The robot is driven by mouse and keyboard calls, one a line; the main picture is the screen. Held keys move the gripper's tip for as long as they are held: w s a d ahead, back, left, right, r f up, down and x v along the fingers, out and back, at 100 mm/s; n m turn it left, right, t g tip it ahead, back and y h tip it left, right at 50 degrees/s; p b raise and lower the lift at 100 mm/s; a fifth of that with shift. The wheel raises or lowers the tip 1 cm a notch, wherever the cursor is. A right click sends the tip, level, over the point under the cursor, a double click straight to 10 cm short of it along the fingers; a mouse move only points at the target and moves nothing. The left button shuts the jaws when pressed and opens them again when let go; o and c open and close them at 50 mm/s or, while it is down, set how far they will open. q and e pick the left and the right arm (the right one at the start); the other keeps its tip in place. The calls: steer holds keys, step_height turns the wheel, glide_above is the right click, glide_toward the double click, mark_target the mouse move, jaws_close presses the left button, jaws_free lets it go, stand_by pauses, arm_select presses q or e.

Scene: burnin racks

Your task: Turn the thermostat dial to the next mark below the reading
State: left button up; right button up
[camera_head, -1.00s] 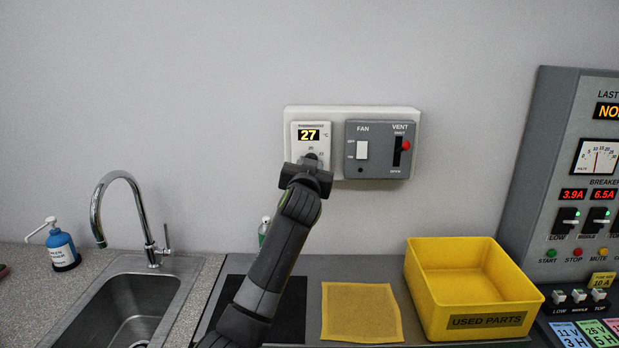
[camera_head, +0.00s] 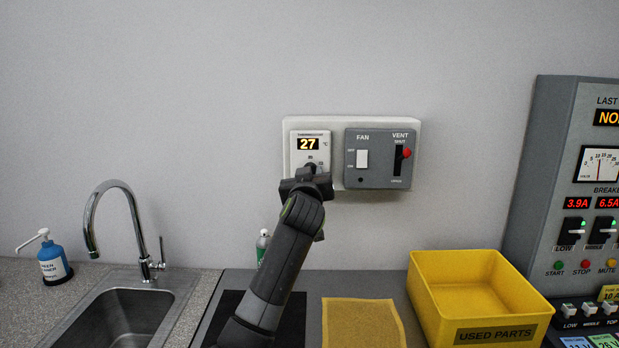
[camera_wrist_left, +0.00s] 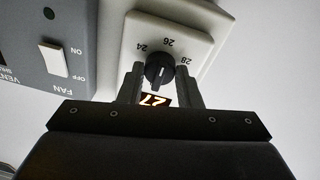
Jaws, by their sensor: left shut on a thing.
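The white thermostat (camera_head: 297,160) is on the wall panel, and its display (camera_head: 308,144) reads 27. In the left wrist view the thermostat (camera_wrist_left: 190,38) appears upside down, with the marks 24, 26 and 28 around a black dial (camera_wrist_left: 159,71). A thin pale line shows on the dial; I cannot tell exactly which mark it meets. My left gripper (camera_head: 309,172) reaches up to the thermostat and hides the dial in the head view. In the left wrist view its two fingers (camera_wrist_left: 160,78) are shut on the dial, one on each side. My right gripper is not in view.
A grey fan and vent box (camera_head: 380,178) with a red-knobbed lever is right beside the thermostat. Below are a sink with a tall tap (camera_head: 152,262), a yellow cloth (camera_head: 362,322) and a yellow bin (camera_head: 492,334). A grey control panel (camera_head: 540,180) stands at the right.

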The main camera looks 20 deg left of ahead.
arm_select(q)
steer(key=o, duration=1)
steer(key=b+v, duration=0.3)
steer(key=v, duration=1.4)
steer(key=shift+s+d+b, duration=0.15)
steer(key=shift+s+b, duration=0.05)
steer(key=shift+b, duration=0.2)
